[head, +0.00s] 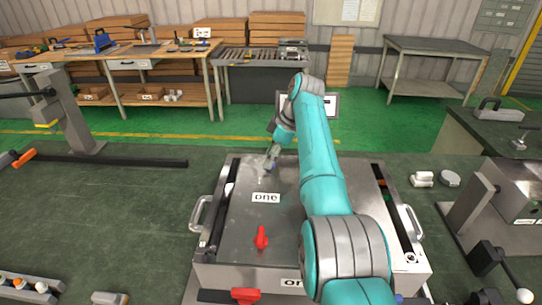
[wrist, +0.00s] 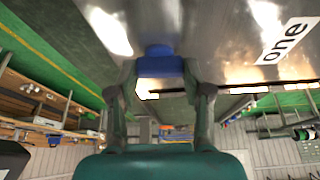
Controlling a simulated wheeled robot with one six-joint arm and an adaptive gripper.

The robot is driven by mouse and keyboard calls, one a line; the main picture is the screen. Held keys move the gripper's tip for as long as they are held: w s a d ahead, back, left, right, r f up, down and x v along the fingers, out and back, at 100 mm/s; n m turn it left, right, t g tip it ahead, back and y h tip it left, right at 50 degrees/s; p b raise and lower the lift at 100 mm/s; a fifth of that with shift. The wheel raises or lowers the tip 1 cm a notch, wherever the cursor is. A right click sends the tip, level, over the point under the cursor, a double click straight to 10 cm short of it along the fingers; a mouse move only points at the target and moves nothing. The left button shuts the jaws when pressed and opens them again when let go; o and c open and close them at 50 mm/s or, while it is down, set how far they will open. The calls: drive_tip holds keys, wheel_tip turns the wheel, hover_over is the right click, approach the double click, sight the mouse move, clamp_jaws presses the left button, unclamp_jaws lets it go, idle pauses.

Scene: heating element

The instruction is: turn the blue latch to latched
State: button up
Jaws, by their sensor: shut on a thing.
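The blue latch (wrist: 160,66) shows in the wrist view at the edge of a shiny metal surface, between my two fingertips. My gripper (wrist: 160,82) is shut on it, with one finger on each side. In the head view my gripper (head: 272,158) is at the far part of the metal box's lid (head: 285,215), left of my arm. There the latch is too small and covered to make out, and I cannot tell its turn angle.
A red latch (head: 261,238) stands on the near part of the lid, and a red handle (head: 245,295) is on the front. Side handles (head: 200,213) flank the box. A metal fixture (head: 500,205) stands at right. The bench left of the box is mostly clear.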

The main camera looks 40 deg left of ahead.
drive_tip(key=shift+n+h, duration=0.3)
drive_tip(key=shift+n, duration=0.3)
idle(0.3)
drive_tip(key=o, duration=1.2)
drive_tip(key=shift+c, duration=0.2)
drive_tip(key=shift+r, duration=0.1)
drive_tip(key=v, duration=1.1)
drive_tip(key=shift+w+d+r, duration=0.25)
